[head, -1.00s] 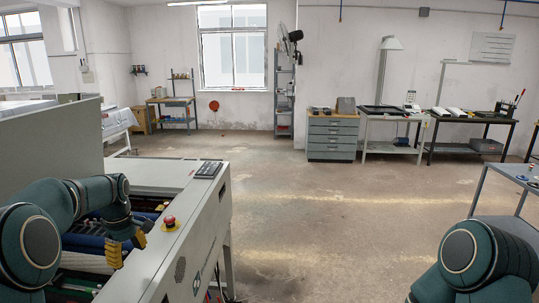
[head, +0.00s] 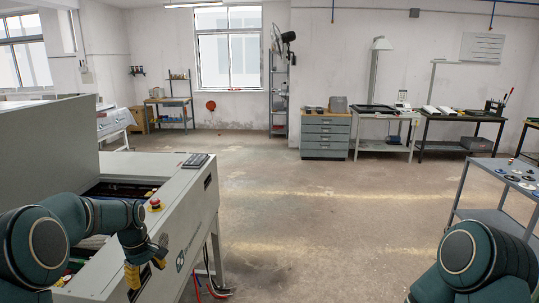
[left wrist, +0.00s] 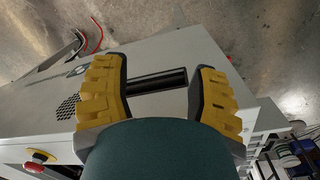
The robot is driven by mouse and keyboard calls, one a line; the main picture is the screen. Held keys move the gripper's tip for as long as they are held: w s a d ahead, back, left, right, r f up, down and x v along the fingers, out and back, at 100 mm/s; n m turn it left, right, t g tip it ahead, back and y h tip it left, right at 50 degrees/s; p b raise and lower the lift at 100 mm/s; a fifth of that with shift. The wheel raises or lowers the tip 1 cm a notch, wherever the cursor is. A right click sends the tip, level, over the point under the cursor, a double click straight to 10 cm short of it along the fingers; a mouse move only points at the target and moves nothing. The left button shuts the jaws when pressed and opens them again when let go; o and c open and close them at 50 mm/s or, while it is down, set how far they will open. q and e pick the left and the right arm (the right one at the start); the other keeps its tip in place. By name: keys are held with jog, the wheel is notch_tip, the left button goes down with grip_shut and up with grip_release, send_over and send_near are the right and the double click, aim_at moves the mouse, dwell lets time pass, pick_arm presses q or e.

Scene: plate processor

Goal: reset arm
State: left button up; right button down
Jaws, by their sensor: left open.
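My left gripper (head: 146,268) is at the lower left of the head view, in front of the side panel of the grey plate processor (head: 190,215). In the left wrist view its two yellow-padded fingers (left wrist: 157,92) are spread apart with nothing between them. The processor's grey panel with a dark slot (left wrist: 155,80) shows beyond the fingers. My right arm shows at the lower right of the head view, but its gripper is out of view.
A red emergency button (head: 155,204) and a dark keypad (head: 195,160) sit on the processor's top edge. A grey cart (head: 490,215) stands at the right. The floor (head: 320,210) between them is clear. Drawers (head: 326,135) and tables line the back wall.

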pick_arm(q)
jog(key=s+d+f+m+h+b, duration=0.1)
jog(key=s+d+f+m, duration=0.15)
jog(key=d+f, duration=0.35)
jog(key=s+d+f+m+b, duration=0.1)
jog(key=s+d+f, duration=0.3)
jog(key=f, duration=0.4)
jog(key=s+d+f+m+h+b, duration=0.1)
jog(key=s+d+f+m+b, duration=0.2)
jog(key=f, duration=0.4)
jog(key=s+d+f+m, duration=0.1)
jog(key=s+d+f, duration=0.1)
jog(key=s, duration=0.3)
jog(key=s+d+f+m+t+h, duration=0.1)
jog(key=s+d+f, duration=0.1)
jog(key=s+d, duration=0.2)
jog(key=s+d+f+m+b, duration=0.1)
jog(key=s+d+f, duration=0.1)
jog(key=s+d, duration=0.2)
jog(key=s, duration=0.2)
jog(key=shift+s+f+m+t, duration=0.3)
jog(key=shift+s+f+m, duration=0.05)
jog(key=shift+f, duration=0.05)
jog(key=shift+c, duration=1.2)
